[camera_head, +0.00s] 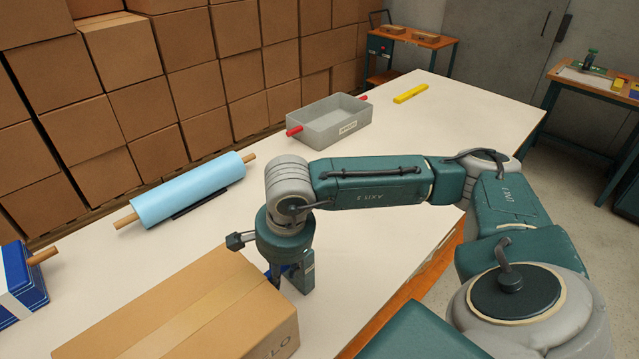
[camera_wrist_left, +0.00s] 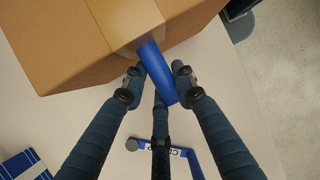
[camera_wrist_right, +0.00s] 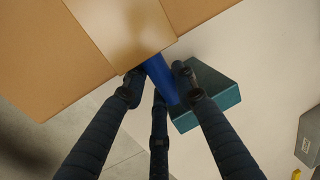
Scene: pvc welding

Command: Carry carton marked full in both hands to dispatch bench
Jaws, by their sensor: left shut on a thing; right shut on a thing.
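The brown carton (camera_head: 190,320), with a paler tape strip along its top, is cut off by the head view's bottom edge. Only the letters "LO" show on its side, so I cannot read its full marking. In the right wrist view, my right gripper (camera_wrist_right: 158,78) is shut on a blue handle (camera_wrist_right: 160,84) at the carton's end (camera_wrist_right: 125,35). In the left wrist view, my left gripper (camera_wrist_left: 158,82) is shut on another blue handle (camera_wrist_left: 157,72) at the carton (camera_wrist_left: 95,40). The left gripper is outside the head view. I cannot tell whether the carton touches the table.
On the pale table (camera_head: 400,140) are a light-blue roll (camera_head: 190,188), a grey tray (camera_head: 330,125) with red handles, a yellow bar (camera_head: 411,93) and a blue-and-white box (camera_head: 20,285). Stacked cartons (camera_head: 190,95) line the back. Benches (camera_head: 415,38) (camera_head: 600,82) stand beyond.

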